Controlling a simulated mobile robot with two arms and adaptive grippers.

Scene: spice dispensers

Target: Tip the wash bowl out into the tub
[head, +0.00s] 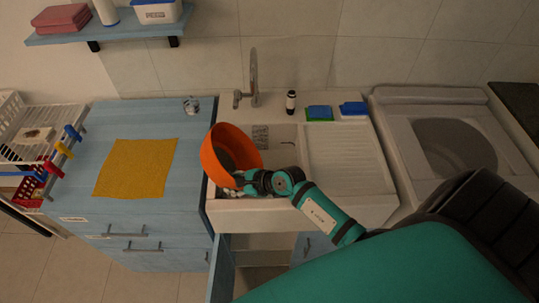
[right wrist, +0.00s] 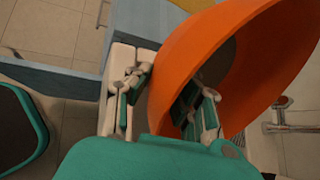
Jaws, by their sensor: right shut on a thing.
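The orange wash bowl (head: 215,147) is tilted over the left part of the white sink tub (head: 283,136). It also fills the upper right of the right wrist view (right wrist: 185,58). My right gripper (head: 240,180) is shut on the bowl's near rim, one finger inside and one outside, as the right wrist view shows (right wrist: 160,98). The bowl's inside looks dark, and I cannot tell whether it holds anything. The bowl hides much of the tub's basin. My left gripper is not in view.
A tap (head: 253,78) stands behind the tub. A ribbed drainboard (head: 345,157) lies right. A yellow cloth (head: 136,168) lies on the blue counter (head: 110,120) at left. A washing machine (head: 397,115) stands right.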

